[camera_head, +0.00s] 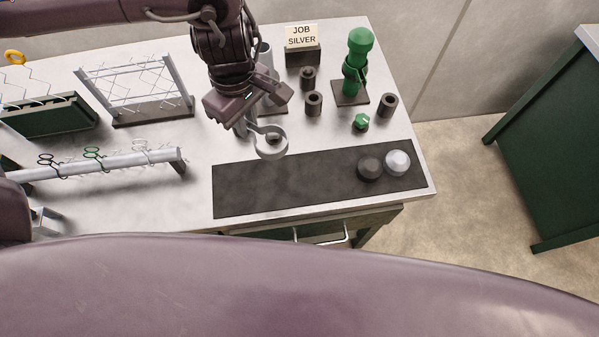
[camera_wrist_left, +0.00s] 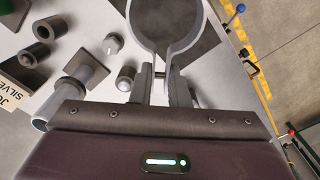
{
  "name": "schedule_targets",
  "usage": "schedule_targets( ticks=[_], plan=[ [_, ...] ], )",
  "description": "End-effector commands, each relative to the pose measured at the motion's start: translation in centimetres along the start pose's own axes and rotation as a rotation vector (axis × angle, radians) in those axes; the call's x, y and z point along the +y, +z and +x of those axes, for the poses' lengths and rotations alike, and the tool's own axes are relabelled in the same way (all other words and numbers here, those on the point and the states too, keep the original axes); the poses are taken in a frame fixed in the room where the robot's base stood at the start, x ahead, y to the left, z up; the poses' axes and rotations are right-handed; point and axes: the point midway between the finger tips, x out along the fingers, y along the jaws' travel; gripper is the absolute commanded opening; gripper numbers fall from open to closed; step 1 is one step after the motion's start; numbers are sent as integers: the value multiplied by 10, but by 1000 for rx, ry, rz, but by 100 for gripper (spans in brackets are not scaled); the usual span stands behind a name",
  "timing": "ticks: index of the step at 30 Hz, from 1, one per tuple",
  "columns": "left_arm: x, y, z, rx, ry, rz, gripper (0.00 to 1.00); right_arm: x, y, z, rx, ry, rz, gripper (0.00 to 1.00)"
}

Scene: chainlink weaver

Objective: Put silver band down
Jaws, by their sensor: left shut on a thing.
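The silver band (camera_head: 270,153) is a grey ring held in the air near the back left edge of the dark mat (camera_head: 240,190) in the head view. The band looks clear of the surface, but the exact height cannot be told. My right gripper is not in view.
A dark ball (camera_head: 369,168) and a silver ball (camera_head: 397,162) lie at the mat's right end. Behind stand a green post (camera_head: 360,42), a silver post (camera_head: 265,55) partly hidden by my arm, dark cylinders (camera_head: 314,103) and a "JOB SILVER" sign (camera_head: 302,37). A wire rack (camera_head: 135,85) stands left.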

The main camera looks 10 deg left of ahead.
Motion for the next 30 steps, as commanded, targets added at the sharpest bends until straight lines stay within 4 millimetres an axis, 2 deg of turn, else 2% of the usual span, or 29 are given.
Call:
schedule_targets(
  ticks=[5,21,24,30],
  plan=[
    [-1,0,12,-3,-4,2,0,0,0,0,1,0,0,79],
    [-1,2,133,-5,-5,-2,0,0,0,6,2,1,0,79],
    [-2,1,150,-3,-5,-2,0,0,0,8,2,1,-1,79],
    [0,0,164,-1,1,0,0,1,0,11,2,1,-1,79]
  ],
)
